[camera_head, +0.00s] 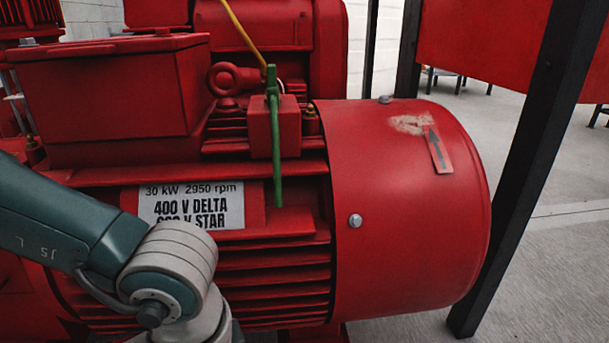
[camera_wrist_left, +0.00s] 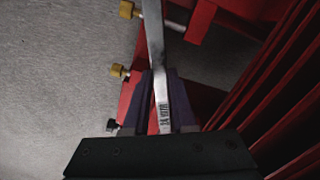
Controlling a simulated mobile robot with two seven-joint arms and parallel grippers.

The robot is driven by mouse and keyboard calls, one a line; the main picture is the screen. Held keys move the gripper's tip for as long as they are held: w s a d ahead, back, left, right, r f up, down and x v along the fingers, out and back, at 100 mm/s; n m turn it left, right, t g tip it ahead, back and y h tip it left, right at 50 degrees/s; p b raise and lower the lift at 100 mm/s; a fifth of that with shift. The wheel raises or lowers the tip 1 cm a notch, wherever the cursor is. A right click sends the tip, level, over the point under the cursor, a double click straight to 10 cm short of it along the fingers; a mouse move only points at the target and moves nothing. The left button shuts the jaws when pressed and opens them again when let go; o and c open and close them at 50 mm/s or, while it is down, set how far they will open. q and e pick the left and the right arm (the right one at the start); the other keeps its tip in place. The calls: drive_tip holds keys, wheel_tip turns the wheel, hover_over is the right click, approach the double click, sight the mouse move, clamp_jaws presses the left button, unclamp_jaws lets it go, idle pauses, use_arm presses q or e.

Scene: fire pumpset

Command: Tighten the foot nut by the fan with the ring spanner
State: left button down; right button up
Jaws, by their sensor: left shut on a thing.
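In the left wrist view my left gripper (camera_wrist_left: 162,95) is shut on a flat steel spanner (camera_wrist_left: 153,40), its dark fingers on either side of the shank. Size lettering shows on the shank close to the palm. The spanner runs away from the gripper and leaves the frame at the top, so its far end is hidden. I cannot make out the foot nut by the fan. My right gripper is not in view.
The ribbed red motor (camera_head: 270,275) fills the left and middle. Yellow-capped fittings (camera_wrist_left: 119,70) stick out from red metalwork left of the spanner. Motor fins (camera_wrist_left: 270,80) lie close on the right. A black post (camera_head: 540,150) stands right of the cowl; concrete floor lies beyond.

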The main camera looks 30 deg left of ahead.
use_arm(q)
drive_tip(key=shift+f+b, duration=1.1)
drive_tip(key=shift+f, duration=0.2)
drive_tip(key=shift+r, duration=0.1)
drive_tip(key=shift+s+d+n, duration=0.15)
drive_tip(key=shift+d+n, duration=0.15)
drive_tip(key=shift+p, duration=0.3)
drive_tip(key=shift+r+p, duration=2.3)
drive_tip(key=shift+r, duration=0.25)
